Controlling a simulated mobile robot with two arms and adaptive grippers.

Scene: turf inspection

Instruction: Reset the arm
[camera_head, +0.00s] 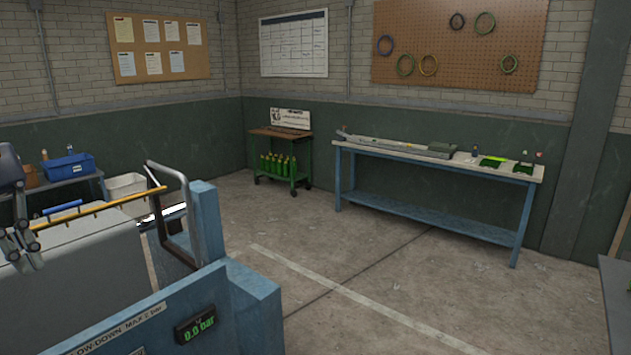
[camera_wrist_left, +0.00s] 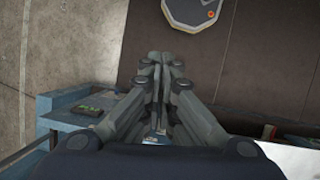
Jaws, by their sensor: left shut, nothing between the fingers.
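My left arm comes in at the left edge of the head view. Its gripper (camera_head: 24,250) points down, in front of a grey boxy surface (camera_head: 85,250). In the left wrist view the two dark fingers of my left gripper (camera_wrist_left: 162,60) are together at the tips with nothing between them. My right gripper is in neither view.
A blue frame (camera_head: 175,315) with a "0.0 bar" display (camera_head: 195,325) stands close in front. A yellow bar (camera_head: 100,207) and dark metal loop (camera_head: 172,225) rise beside it. A blue workbench (camera_head: 435,165) and green cart (camera_head: 281,155) stand by the walls. The middle floor is clear.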

